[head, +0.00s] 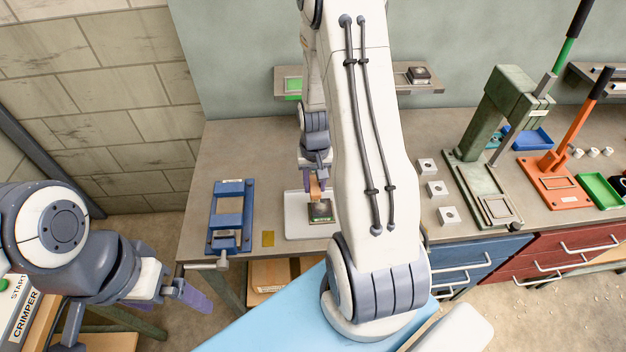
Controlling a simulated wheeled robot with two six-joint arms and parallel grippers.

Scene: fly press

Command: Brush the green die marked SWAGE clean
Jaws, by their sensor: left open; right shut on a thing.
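A small dark block with a green edge (320,211), seemingly the green die, sits on a white tray (296,226) on the bench. Its marking is too small to read. My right gripper (315,178) is over the tray, shut on an orange-brown thing that looks like a brush (315,190). The brush is upright just above or touching the block's back edge; I cannot tell which. My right arm hides the tray's right part. My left gripper (172,280) is open and empty at the lower left, off the bench's front edge.
A wall shelf (435,88) holds another green piece (293,86).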

